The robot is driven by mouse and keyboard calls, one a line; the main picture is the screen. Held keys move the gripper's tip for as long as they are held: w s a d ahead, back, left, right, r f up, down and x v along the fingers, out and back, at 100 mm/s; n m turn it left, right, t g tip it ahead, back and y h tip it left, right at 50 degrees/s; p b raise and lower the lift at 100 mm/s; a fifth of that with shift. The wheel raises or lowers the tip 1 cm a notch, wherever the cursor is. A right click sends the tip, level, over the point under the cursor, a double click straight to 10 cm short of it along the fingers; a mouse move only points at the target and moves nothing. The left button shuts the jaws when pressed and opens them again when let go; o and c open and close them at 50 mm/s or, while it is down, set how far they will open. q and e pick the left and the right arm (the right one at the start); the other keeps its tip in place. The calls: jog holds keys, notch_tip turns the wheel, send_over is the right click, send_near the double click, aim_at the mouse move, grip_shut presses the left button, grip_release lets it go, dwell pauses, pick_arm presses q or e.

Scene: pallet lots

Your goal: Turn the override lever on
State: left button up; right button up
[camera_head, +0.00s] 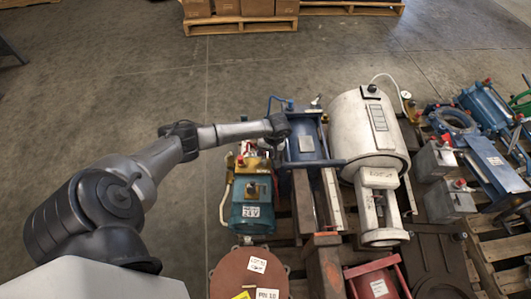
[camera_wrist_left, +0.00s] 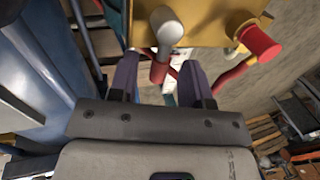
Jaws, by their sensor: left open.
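A yellow valve block (camera_wrist_left: 215,22) fills the top of the left wrist view. A grey lever with a rounded end (camera_wrist_left: 165,27), which looks like the override lever, sticks out of it toward the camera. A red knob (camera_wrist_left: 258,43) is on the block's right side. My left gripper (camera_wrist_left: 159,76) is open, with one finger on each side of the lever's lower end in the picture. Contact cannot be told. In the head view the yellow block (camera_head: 254,163) sits above a teal motor unit (camera_head: 252,208), just below my left wrist. My left gripper is mostly hidden there.
A blue press frame (camera_head: 306,145) and a white cylinder unit (camera_head: 350,125) stand close to the right. A brown round flange (camera_head: 245,278) lies in front. More machine parts crowd the pallets at right. The floor (camera_head: 130,90) at left is clear.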

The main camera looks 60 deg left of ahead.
pick_arm(q)
jog(key=shift+c, duration=0.2)
grip_shut()
dwell(0.3)
